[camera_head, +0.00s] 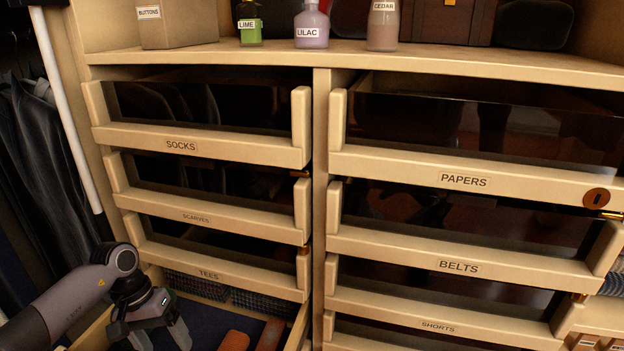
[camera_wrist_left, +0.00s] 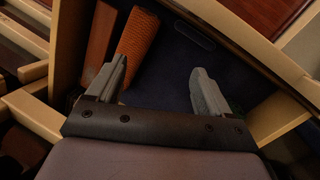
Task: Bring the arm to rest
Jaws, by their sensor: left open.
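My left gripper (camera_head: 158,333) comes in from the lower left in the head view, over an open drawer (camera_head: 299,327) with a dark blue lining. In the left wrist view its two fingers (camera_wrist_left: 160,88) are spread wide with nothing between them. An orange textured item (camera_wrist_left: 138,48) lies in the drawer near one finger, with a brown item (camera_wrist_left: 101,40) beside it. I cannot tell whether the finger touches the orange item. My right gripper does not show in either view.
Closed drawers labelled SOCKS (camera_head: 200,147), SCARVES (camera_head: 205,219) and TEES (camera_head: 215,277) rise above the open drawer. Bottles, among them LILAC (camera_head: 312,27), stand on the shelf (camera_head: 280,53) above. Dark clothes (camera_head: 45,150) hang at the left beside a white pole (camera_head: 66,110).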

